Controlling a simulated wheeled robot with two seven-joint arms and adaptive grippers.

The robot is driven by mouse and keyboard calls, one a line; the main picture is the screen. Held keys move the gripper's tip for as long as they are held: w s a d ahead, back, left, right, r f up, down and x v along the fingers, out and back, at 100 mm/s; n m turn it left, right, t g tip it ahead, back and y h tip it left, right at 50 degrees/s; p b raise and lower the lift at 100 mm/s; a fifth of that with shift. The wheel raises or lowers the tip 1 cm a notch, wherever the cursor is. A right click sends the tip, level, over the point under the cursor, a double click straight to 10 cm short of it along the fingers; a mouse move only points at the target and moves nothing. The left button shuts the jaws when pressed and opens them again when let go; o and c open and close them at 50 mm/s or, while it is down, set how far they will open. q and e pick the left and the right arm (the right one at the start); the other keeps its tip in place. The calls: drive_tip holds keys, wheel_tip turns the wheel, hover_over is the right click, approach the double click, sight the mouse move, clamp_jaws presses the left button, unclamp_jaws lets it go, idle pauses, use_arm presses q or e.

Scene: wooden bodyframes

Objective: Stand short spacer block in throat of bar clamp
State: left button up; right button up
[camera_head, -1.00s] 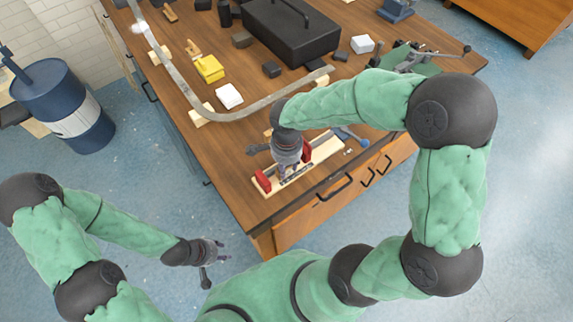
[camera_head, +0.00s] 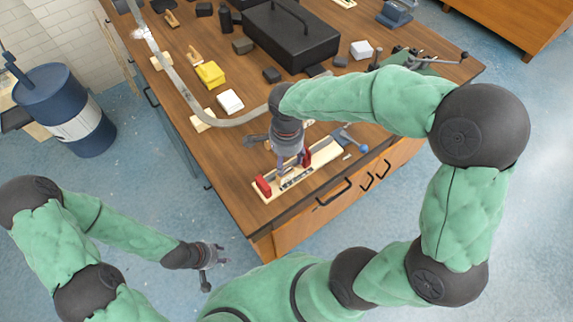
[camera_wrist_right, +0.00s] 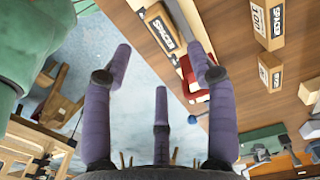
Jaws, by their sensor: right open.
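The bar clamp lies on a pale wooden board near the table's front edge, with a red jaw (camera_head: 263,187) at its left end and another red jaw (camera_head: 306,158) further right. A dark-lettered strip (camera_head: 296,179) shows between the jaws. My right gripper (camera_head: 290,172) is over the clamp between them, fingers pointing down. In the right wrist view its purple fingers (camera_wrist_right: 165,75) are spread and empty. A wooden block lettered SPACER (camera_wrist_right: 165,28) shows beyond the fingertips; I cannot tell whether it touches the clamp. My left gripper (camera_head: 216,256) is open and empty, off the table.
More lettered wooden blocks, one marked 100 (camera_wrist_right: 268,20) and one smaller (camera_wrist_right: 270,72), lie on the table. A black toolbox (camera_head: 290,38), yellow block (camera_head: 210,74), white block (camera_head: 230,101) and curved grey strip (camera_head: 185,95) stand behind the clamp. Floor lies left of the table.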

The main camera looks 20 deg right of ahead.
wheel_tip(320, 180, up, 5)
drive_tip(key=shift+r+p, duration=0.1)
drive_tip(key=shift+p, duration=0.2)
idle(1.1)
